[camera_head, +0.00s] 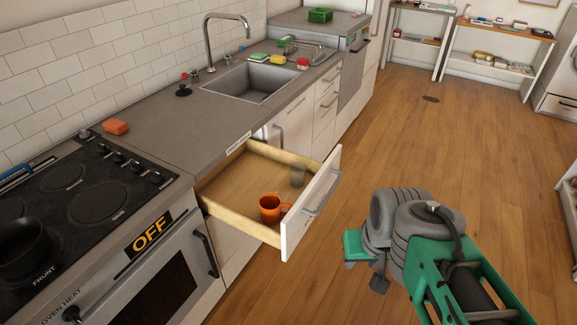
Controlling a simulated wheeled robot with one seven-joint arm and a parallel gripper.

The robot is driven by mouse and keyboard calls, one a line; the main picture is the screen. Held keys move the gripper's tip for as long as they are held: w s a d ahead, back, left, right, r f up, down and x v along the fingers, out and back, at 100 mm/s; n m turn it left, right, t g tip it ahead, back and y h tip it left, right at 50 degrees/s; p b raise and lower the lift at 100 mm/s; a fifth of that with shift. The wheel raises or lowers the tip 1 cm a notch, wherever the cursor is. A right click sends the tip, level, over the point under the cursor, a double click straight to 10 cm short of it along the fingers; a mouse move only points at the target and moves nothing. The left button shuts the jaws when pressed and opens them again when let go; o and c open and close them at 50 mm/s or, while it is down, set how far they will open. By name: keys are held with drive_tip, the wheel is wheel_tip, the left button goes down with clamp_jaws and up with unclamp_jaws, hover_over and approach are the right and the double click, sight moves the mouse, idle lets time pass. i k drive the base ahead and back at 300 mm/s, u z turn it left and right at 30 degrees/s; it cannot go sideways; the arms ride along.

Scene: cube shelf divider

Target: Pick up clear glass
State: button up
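A clear glass (297,175) stands in the open wooden drawer (240,187), near its front right corner. It looks small and see-through against the drawer floor. An orange mug (270,208) is in the same drawer, to the left of the glass and nearer to me. My gripper (362,262) is outside the drawer, over the wood floor to the right of the drawer front. It is apart from the glass and the mug. My arm's wrist hides part of it, and I cannot tell how far its fingers are apart.
The drawer front (312,203) with its handle juts out between my gripper and the glass. A stove (75,205) with a black pot (22,248) is at the left. The counter (165,130) has an orange sponge (115,126) and a sink (258,83). The floor at right is clear.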

sight(297, 169)
drive_tip(key=u, duration=0.55)
drive_tip(key=i, duration=0.65)
drive_tip(key=u, duration=1.1)
drive_tip(key=i, duration=0.75)
drive_tip(key=u, duration=0.1)
